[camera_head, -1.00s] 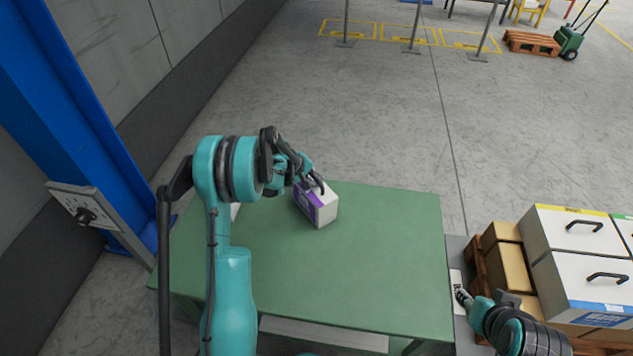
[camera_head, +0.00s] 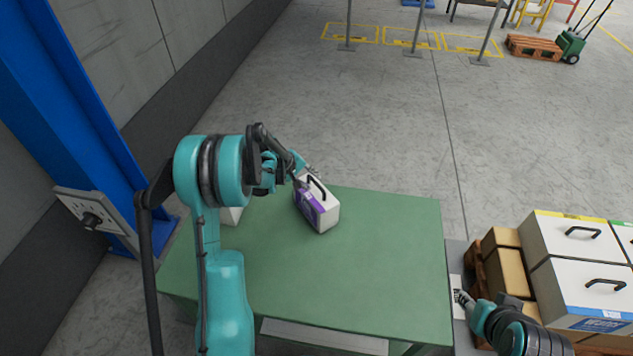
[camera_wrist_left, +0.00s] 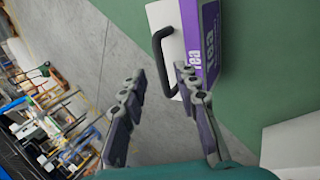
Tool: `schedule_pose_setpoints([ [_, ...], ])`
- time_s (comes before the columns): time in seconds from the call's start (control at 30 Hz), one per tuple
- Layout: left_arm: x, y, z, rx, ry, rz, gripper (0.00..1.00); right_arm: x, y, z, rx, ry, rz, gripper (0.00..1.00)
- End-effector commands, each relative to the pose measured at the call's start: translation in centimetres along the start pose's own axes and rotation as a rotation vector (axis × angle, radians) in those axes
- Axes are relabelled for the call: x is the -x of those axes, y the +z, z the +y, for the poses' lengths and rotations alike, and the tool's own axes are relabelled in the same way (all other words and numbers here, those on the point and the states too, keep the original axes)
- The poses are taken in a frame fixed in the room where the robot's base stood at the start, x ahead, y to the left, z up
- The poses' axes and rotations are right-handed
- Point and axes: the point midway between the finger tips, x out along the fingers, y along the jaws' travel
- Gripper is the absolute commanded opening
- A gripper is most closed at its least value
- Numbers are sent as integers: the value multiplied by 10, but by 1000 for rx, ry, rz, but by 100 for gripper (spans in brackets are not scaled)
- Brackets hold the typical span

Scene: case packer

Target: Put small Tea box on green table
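The small Tea box (camera_head: 321,212), white with a purple side and a black handle on top, stands on the green table (camera_head: 340,285) near its far edge. It also shows in the left wrist view, where its purple side (camera_wrist_left: 209,40) reads "Tea". My left gripper (camera_head: 304,174) is beside the box at its upper left in the head view. In the left wrist view its fingers (camera_wrist_left: 155,80) are spread and empty, close to the black handle (camera_wrist_left: 163,62) but not around it. My right gripper (camera_head: 461,299) is at the lower right, beyond the table edge; its fingers are too small to judge.
Another white box (camera_head: 231,215) is partly hidden behind my left arm on the table. White boxes with handles (camera_head: 575,245) and brown cartons (camera_head: 508,270) stand on a pallet at the right. A blue column (camera_head: 75,110) stands left. The table's middle is clear.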

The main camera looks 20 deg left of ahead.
Motion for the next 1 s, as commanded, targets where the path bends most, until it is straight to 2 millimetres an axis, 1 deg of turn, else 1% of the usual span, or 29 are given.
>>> schedule_pose_setpoints([
  [0.03, 15, 0, 2, 2, 0, 1, 31, 5, -4, 0, 0, 0, 0, 40],
  [0.1, 29, 0, 1, 1, 0, 1, 31, 8, -6, 0, 0, 0, 0, 40],
  [0.2, 43, 0, 1, 1, 0, 0, 31, 12, -8, 0, 0, 0, 0, 40],
  [0.37, 57, 2, 1, -3, 0, 0, 31, 14, -10, 0, 0, 0, 0, 40],
  [0.47, 69, 12, 8, -37, -9, 6, 31, 14, -10, 0, 0, 0, 0, 40],
  [0.57, 90, 38, 22, -115, -30, 23, 31, 14, -10, 0, 0, 0, 0, 40],
  [0.63, 110, 63, 31, -194, -49, 41, 31, 14, -10, 0, 0, 0, 0, 40],
  [0.73, 140, 103, 39, -323, -79, 69, 31, 14, -10, 0, 0, 0, 0, 40],
  [0.77, 149, 114, 40, -361, -88, 78, 31, 14, -10, 0, 0, 0, 0, 40],
  [0.8, 159, 130, 40, -413, -98, 90, 31, 14, -10, 0, 0, 0, 0, 40],
  [0.87, 175, 153, 38, -492, -114, 108, 31, 14, -10, 0, 0, 0, 0, 40],
  [0.9, 184, 168, 34, -546, -123, 118, 31, 14, -10, 0, 0, 0, 0, 40],
  [0.97, 198, 189, 28, -626, -137, 137, 31, 14, -10, 0, 0, 0, 0, 40],
  [1.0, 205, 203, 23, -679, -146, 148, 31, 14, -10, 0, 0, 0, 0, 40],
])
